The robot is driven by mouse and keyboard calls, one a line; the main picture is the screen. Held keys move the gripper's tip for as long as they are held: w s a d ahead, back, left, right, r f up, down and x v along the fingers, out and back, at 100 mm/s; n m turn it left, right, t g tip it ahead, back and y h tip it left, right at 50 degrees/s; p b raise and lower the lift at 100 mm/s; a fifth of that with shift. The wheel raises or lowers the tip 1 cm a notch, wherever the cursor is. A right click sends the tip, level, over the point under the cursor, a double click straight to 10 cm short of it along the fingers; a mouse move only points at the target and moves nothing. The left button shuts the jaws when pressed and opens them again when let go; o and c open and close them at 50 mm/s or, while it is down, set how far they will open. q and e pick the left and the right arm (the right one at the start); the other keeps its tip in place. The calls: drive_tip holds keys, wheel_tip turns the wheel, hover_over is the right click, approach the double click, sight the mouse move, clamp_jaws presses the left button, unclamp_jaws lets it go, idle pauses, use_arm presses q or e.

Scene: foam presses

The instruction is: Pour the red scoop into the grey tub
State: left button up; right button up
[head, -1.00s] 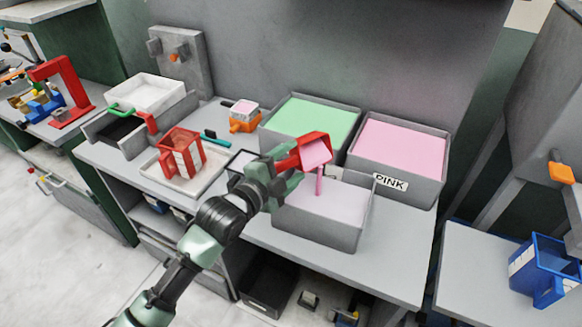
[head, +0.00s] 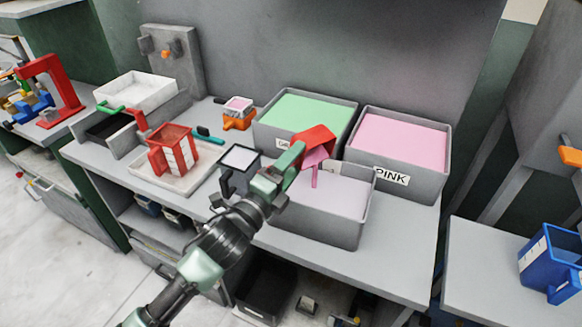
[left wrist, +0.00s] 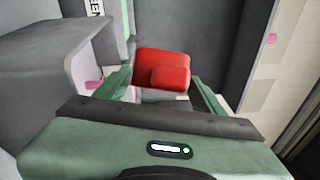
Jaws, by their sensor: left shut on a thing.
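My left gripper (head: 285,170) is shut on the red scoop (head: 318,136) and holds it above the back left part of the grey tub (head: 318,228). The scoop is tipped steeply. A thin pink stream (head: 314,178) falls from its lip into the tub, which holds a pale pinkish layer. In the left wrist view the red scoop (left wrist: 163,68) sits between the fingers; its contents are hidden there. My right gripper is not in view.
A green-filled bin (head: 262,134) and a pink-filled bin labelled PINK (head: 398,180) stand behind the tub. To the left are a grey-framed square holder (head: 240,158), a red slotted container (head: 172,150) on a white tray (head: 205,172), and an orange-based cup (head: 238,118). A blue container (head: 548,262) stands at right.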

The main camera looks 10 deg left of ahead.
use_arm(q)
drive_tip(key=shift+s+d+m+t+h+b, duration=0.15)
drive_tip(key=shift+m+t+h+b, duration=0.05)
drive_tip(key=shift+m+b, duration=0.4)
drive_tip(key=shift+s+d+m+t+h+b, duration=0.1)
drive_tip(key=shift+m+t+h+b, duration=0.1)
drive_tip(key=shift+m+b, duration=0.35)
drive_tip(key=shift+m, duration=0.25)
